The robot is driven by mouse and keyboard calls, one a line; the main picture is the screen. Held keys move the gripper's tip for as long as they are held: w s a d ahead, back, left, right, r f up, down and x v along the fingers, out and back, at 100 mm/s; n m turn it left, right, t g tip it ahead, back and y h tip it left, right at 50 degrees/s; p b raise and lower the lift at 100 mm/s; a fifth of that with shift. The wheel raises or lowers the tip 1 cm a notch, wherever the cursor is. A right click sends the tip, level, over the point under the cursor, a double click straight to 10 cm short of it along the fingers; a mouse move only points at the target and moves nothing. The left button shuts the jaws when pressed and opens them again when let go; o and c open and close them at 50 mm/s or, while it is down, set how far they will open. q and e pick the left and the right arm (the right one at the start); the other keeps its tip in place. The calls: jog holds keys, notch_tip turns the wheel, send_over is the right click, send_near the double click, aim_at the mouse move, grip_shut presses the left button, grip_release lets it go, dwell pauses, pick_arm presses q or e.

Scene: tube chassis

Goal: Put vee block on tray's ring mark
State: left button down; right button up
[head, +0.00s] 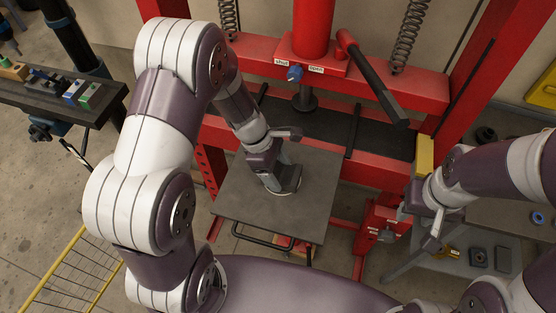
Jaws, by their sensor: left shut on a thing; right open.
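My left gripper (276,167) reaches down over the middle of the grey tray (240,203), shut on a dark grey block, apparently the vee block (288,180). The gripper hides much of the block. A pale curved line shows at the block's lower edge, apparently part of the ring mark (287,193); the rest of it is hidden. I cannot tell whether the block touches the tray. My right gripper (419,228) is open and empty, to the right of the tray.
A red press frame (330,75) stands behind the tray, with a black-handled lever (375,80) and springs. A bench (60,100) with small coloured blocks is at the left. A grey side table (460,258) with several small parts is at the right. A yellow wire rack (75,268) is at lower left.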

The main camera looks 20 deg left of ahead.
pick_arm(q)
jog(key=shift+w, duration=0.15)
grip_release()
jog(key=shift+f, duration=0.1)
